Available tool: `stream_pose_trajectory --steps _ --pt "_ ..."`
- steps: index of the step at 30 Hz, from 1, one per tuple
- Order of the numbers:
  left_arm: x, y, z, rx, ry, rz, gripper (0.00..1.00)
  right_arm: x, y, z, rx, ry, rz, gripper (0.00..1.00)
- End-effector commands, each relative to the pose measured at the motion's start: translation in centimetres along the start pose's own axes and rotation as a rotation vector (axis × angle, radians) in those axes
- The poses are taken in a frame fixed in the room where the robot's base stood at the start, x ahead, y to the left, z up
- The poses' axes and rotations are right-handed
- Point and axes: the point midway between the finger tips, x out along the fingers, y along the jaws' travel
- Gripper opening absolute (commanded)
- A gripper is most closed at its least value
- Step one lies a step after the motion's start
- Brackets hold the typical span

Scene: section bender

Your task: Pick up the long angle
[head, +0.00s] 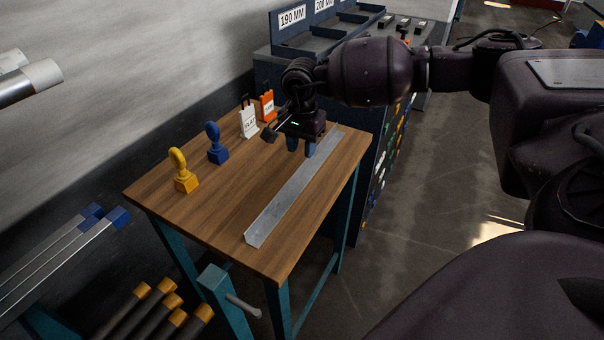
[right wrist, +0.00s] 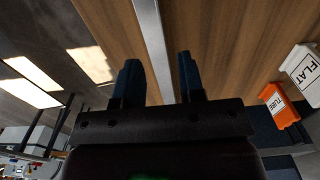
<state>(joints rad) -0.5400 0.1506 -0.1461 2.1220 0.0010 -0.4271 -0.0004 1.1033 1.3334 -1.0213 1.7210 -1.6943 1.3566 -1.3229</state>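The long angle (head: 290,196) is a grey metal L-shaped bar lying lengthwise along the right side of the wooden table (head: 180,215). My right gripper (head: 301,148) is over its far end, with its blue fingers pointing down. In the right wrist view the fingers (right wrist: 160,72) are apart, and the angle (right wrist: 152,40) runs between them as a narrow grey strip. Whether the fingers touch it cannot be told; a gap shows on both sides. The gripper hides part of the angle's far end in the head view. My left gripper is not in view.
Yellow (head: 184,172) and blue (head: 216,143) stamp-like pieces, a white tag block (head: 248,123) and an orange one (head: 267,106) stand along the table's left side. A dark blue cabinet (head: 378,150) stands behind. Bars and tubes (head: 160,305) are stored at lower left.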

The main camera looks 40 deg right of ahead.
Motion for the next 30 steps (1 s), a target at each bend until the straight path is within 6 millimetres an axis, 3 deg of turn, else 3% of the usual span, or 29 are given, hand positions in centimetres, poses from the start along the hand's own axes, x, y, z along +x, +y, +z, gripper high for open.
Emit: stream_pose_trajectory --steps 3,8,18,27,30 --pt "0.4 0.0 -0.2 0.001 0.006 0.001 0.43 1.7 0.0 0.0 0.001 -0.002 0.003 0.36" --pt "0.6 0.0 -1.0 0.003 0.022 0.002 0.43 2.4 0.0 0.0 0.002 -0.002 0.001 0.36" --pt "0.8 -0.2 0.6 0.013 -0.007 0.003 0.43 6.7 -0.1 0.1 0.003 -0.004 0.004 0.36" --pt "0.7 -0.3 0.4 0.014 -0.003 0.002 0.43 7.1 -0.1 0.0 0.003 -0.002 -0.001 0.36" --pt "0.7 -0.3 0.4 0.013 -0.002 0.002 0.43 7.1 -0.1 0.0 0.003 -0.002 -0.001 0.21"
